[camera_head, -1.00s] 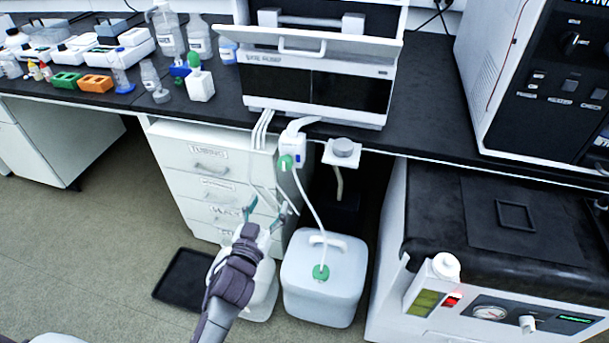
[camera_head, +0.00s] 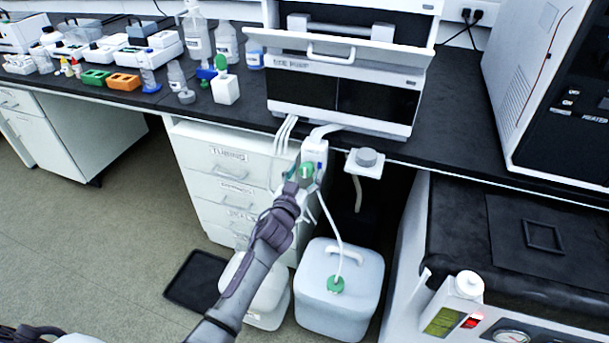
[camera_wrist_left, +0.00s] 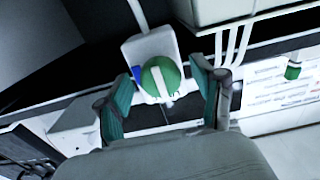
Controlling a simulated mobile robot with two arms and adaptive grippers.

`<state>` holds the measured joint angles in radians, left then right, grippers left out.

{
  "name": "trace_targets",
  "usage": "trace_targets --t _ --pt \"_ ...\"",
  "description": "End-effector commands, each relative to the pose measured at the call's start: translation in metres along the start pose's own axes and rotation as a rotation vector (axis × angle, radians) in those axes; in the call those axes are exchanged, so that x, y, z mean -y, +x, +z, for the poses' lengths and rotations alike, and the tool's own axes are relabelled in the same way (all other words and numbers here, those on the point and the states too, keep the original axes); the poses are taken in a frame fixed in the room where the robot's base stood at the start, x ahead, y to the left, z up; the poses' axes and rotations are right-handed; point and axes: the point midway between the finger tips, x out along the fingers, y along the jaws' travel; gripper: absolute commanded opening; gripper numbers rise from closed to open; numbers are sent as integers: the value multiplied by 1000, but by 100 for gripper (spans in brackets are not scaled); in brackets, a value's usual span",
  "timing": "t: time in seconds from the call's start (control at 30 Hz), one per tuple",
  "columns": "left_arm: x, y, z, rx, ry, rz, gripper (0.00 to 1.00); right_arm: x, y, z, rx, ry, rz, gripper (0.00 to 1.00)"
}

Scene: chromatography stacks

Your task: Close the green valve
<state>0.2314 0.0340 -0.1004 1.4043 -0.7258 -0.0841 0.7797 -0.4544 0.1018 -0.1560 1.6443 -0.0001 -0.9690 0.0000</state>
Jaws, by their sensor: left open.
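The green valve (camera_head: 306,170) is a round green knob on a white body (camera_head: 315,150) that hangs at the front edge of the bench, below the white instrument. In the left wrist view the green valve (camera_wrist_left: 161,78) shows a pale bar across its face, running near upright in the picture. My left gripper (camera_head: 304,180) is at the valve in the head view and partly covers it. In the wrist view my left gripper (camera_wrist_left: 163,92) is open, with one teal fingertip on each side of the knob. My right gripper is not seen.
A white jug (camera_head: 340,300) with a green cap stands on the floor below, joined by a white tube to the valve. White drawers (camera_head: 225,165) stand at left. A small bracket with a grey cap (camera_head: 366,158) juts out at right. A black tray (camera_head: 195,280) lies on the floor.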

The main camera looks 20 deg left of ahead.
Motion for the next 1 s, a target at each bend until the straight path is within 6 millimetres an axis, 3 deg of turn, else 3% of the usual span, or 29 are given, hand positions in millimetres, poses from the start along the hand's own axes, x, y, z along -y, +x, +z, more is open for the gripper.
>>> trace_targets --t 0.2,0.57,1.0 --pt "0 0 0 1 0 0 66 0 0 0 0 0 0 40" --pt "0 0 0 1 -1 0 8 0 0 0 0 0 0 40" --pt "0 0 1 1 112 0 8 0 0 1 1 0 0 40"
